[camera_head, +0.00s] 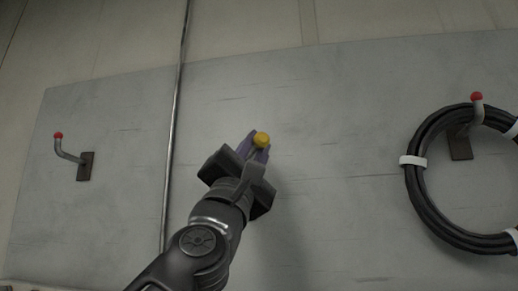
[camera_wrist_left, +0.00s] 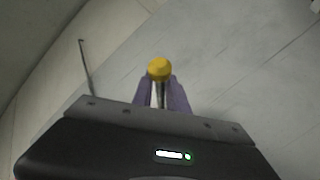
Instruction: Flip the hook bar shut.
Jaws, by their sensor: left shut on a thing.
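My left gripper (camera_head: 254,149) comes in from below in the head view, in front of the grey panel. Its purple fingers are shut on a slim silver bar with a yellow end, the hook bar (camera_head: 261,139). In the left wrist view the yellow end (camera_wrist_left: 159,69) stands out beyond the fingertips of the left gripper (camera_wrist_left: 160,92), and a short piece of silver shaft shows between them. The rest of the bar and its mount are hidden by the gripper. My right gripper is not in view.
A red-tipped hook (camera_head: 68,153) on a dark plate is at the left of the panel (camera_head: 340,120). A black hose coil (camera_head: 423,190) with white ties hangs on another red-tipped hook (camera_head: 477,108) at the right. A thin metal pipe (camera_head: 173,130) runs up the panel left of my gripper.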

